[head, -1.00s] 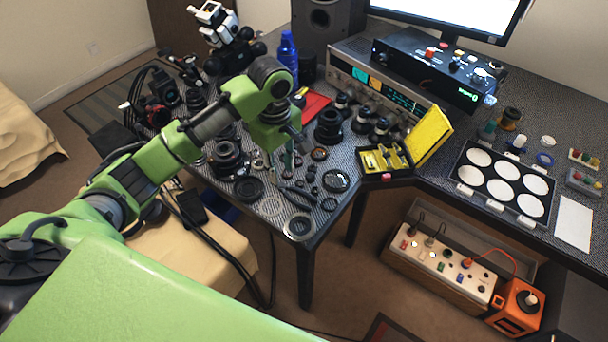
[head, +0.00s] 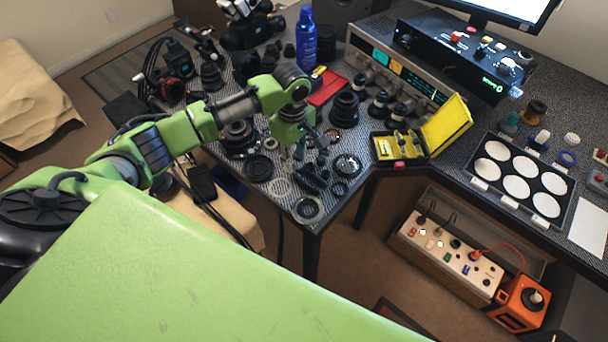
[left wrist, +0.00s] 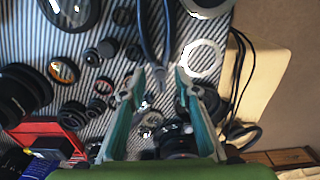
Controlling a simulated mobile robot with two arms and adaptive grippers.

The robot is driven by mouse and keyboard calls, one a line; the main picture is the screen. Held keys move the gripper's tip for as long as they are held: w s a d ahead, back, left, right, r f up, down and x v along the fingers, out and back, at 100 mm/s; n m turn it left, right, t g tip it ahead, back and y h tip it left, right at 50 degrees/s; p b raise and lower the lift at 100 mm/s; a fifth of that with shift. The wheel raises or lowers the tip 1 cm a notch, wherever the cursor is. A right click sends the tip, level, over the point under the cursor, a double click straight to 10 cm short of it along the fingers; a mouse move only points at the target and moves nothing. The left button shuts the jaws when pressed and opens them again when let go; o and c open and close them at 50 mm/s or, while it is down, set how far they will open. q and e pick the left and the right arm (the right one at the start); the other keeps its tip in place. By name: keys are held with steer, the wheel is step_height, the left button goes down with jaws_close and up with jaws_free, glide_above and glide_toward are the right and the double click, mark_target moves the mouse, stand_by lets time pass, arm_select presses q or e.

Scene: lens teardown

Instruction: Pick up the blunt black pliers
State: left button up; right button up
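The black pliers (left wrist: 152,38) lie on the striped mat at the top middle of the left wrist view. Their two long dark arms come together toward my gripper. In the head view they are a small dark shape (head: 311,180) near the table's front corner, partly behind my gripper. My left gripper (left wrist: 159,74) is open, with its teal fingers pointing at the pliers. The pliers' narrow end shows between the fingertips, with a gap on both sides; I cannot tell the height above them. It also shows in the head view (head: 297,155). My right gripper is not in view.
A pale ring (left wrist: 203,58) lies just right of the fingertips. Lens parts crowd the left, including a ringed lens (left wrist: 64,70). In the head view, an open yellow case (head: 400,147) stands to the right and a blue bottle (head: 306,42) behind. The table's front edge is close.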

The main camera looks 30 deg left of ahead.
mark_target(295, 169)
arm_select(q)
step_height(295, 169, down, 3)
steer(key=shift+r, duration=0.15)
steer(key=shift+f, duration=0.25)
steer(key=c, duration=0.8)
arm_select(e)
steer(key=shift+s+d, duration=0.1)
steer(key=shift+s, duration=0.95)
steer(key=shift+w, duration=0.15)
